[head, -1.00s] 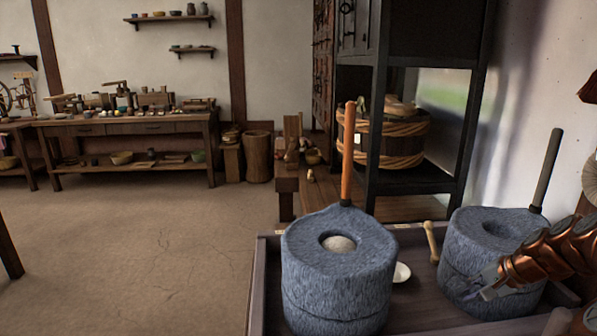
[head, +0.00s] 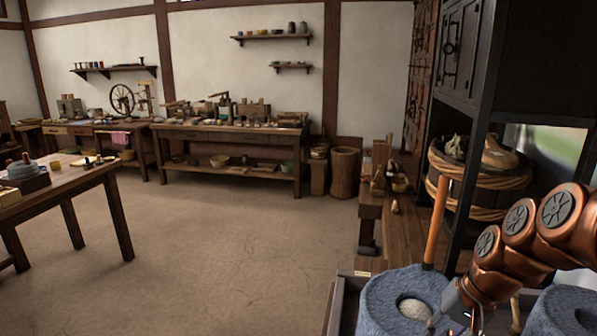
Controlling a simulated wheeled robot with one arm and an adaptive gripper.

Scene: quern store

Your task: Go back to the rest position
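My gripper (head: 455,318) is at the lower right of the head view, at the end of my copper-coloured arm. It shows in front of the right side of the left stone quern (head: 375,305). Its fingertips are small and partly cut off by the bottom edge, so I cannot tell whether it is open or shut. The left quern has an upright orange handle (head: 436,225) and pale stuff (head: 414,308) in its central hole. The right quern (head: 562,312) is partly cut off at the lower right corner.
The querns stand in a wooden tray (head: 340,305). A dark cabinet frame with a rope-bound tub (head: 475,190) rises behind them. A workbench (head: 230,135) lines the back wall, and a table (head: 85,185) stands at left. The floor between is clear.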

